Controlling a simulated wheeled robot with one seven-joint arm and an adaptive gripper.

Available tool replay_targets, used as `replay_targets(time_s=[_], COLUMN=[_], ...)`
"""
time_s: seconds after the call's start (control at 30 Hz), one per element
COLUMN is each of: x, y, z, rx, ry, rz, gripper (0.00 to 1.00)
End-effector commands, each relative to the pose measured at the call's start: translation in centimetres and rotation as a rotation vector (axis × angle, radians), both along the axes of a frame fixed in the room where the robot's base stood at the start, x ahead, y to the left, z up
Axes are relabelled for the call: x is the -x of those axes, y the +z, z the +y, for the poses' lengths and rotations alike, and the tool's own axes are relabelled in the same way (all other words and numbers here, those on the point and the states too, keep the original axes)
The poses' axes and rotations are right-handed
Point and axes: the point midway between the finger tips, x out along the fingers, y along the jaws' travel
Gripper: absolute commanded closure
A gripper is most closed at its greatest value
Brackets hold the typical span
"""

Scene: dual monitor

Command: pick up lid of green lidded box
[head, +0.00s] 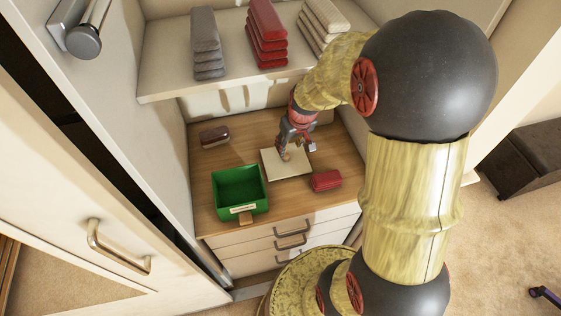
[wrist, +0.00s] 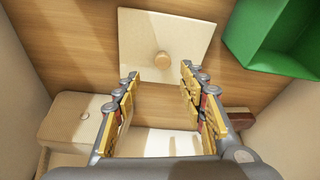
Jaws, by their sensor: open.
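The green box (head: 240,188) stands open on the wooden top at the left. It also shows in the wrist view (wrist: 275,38) at the upper right. The lid is a flat cream square (head: 286,165) with a round wooden knob, and it lies apart from the box, to its right. In the wrist view the lid (wrist: 190,28) is at the top, with its knob (wrist: 162,60) just beyond my fingertips. My gripper (head: 290,145) is over the lid, close to the knob. Its fingers (wrist: 162,75) are apart, with nothing between them.
A red box (head: 326,180) lies right of the lid. A dark brown brush-like object (head: 214,136) lies behind the green box. A shelf (head: 170,84) with folded towels hangs above the wooden top. Cabinet walls close in at the left and right.

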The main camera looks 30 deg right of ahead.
Motion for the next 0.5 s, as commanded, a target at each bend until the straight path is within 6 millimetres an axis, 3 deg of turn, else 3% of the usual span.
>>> replay_targets(time_s=[0.33, 0.5], x=[-0.7, -1.2], y=[-3.3, -5.9], z=[0.2, 0.5], rx=[-0.001, -0.002], ry=[0.0, 0.001], rz=[0.003, 0.005], gripper=[0.58, 0.58])
